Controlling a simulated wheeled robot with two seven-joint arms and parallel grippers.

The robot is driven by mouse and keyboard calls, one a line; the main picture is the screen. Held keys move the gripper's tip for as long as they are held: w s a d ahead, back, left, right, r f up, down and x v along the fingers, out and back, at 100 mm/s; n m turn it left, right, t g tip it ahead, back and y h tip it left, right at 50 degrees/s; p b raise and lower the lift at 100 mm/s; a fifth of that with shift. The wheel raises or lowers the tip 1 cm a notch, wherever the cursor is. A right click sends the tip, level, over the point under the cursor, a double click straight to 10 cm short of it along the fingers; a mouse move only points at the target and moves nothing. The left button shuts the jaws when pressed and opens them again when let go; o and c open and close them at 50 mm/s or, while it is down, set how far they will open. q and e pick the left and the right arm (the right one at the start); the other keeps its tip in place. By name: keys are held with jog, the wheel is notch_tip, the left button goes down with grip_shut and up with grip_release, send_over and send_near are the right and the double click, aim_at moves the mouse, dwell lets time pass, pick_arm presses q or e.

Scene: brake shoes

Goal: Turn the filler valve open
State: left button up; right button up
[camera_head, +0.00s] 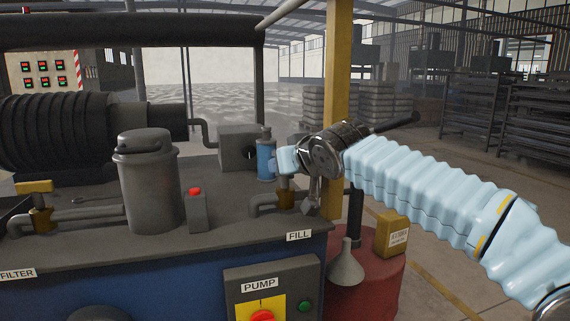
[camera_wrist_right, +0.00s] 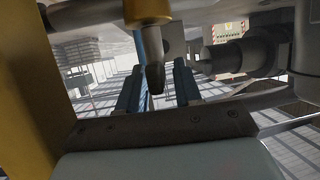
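The filler valve is the brass fitting (camera_head: 286,198) on the grey elbow pipe (camera_head: 262,204) above the FILL label. My right gripper (camera_head: 287,160) is right at the top of this valve and hides its handle in the head view. In the right wrist view, the two blue fingers (camera_wrist_right: 156,92) stand apart with a gap between them. I cannot tell whether the fingers touch the valve. My left gripper is not in view.
A small blue cylinder (camera_head: 266,160) stands just left of my right gripper. A yellow post (camera_head: 338,70) rises close behind my right wrist. A red drum (camera_head: 375,285) with a grey funnel (camera_head: 346,267) and a yellow can (camera_head: 391,236) stands below my right arm.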

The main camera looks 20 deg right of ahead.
jog(key=shift+s, duration=0.15)
jog(key=b+v, duration=0.1)
jog(key=v, duration=1.2)
jog(key=shift+s+r, duration=0.1)
jog(key=shift+s, duration=0.2)
